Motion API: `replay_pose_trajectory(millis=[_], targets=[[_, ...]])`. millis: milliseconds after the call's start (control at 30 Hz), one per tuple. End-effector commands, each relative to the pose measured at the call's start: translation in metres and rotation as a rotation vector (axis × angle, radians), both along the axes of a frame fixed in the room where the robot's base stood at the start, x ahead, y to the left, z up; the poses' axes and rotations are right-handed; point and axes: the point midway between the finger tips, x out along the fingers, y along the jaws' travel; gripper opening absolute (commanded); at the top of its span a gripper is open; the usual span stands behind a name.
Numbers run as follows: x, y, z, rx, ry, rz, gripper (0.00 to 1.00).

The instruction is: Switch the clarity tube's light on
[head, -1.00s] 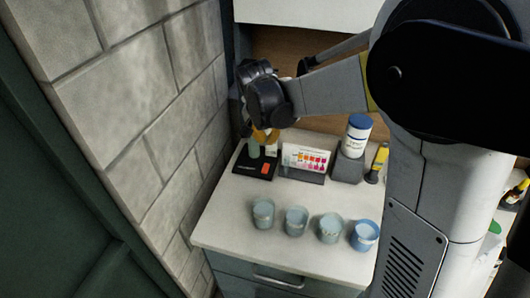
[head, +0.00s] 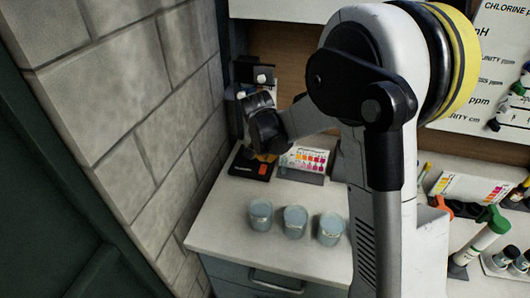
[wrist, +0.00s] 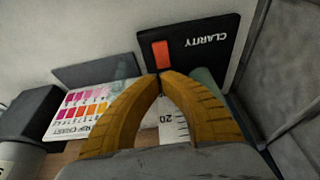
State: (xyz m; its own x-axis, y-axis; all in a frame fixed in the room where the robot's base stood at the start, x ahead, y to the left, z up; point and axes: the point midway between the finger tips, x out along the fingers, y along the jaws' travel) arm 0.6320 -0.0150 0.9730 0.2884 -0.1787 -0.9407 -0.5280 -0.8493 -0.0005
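The clarity stand's black base (head: 245,166) sits at the back left of the white counter. It also shows in the wrist view (wrist: 212,48), marked CLARITY, with an orange-red switch patch (wrist: 160,55). That patch shows in the head view (head: 263,169) too. My gripper (wrist: 162,76) has its yellow fingers meeting at the tips, just short of the patch in the picture; contact cannot be told. A pale green cylinder (wrist: 208,78), perhaps the tube, is partly hidden behind the right finger. A white scale marked 20 (wrist: 172,125) shows between the fingers. No lit light is evident.
A colour chart stand (head: 303,163) is right of the base; its chart shows in the wrist view (wrist: 80,118). Several cups, including one at the left (head: 260,214), stand nearer the front. A block wall (head: 125,125) is close on the left. Free counter lies in front of the base.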

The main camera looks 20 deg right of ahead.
Motion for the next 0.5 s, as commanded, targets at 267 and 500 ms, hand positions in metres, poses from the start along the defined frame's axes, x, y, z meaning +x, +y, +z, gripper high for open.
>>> replay_pose_trajectory(millis=[267,500], targets=[[0.003,-0.002,-0.023,0.000,0.000,0.000,0.00],[0.003,-0.002,-0.023,0.000,0.000,0.000,0.00]])
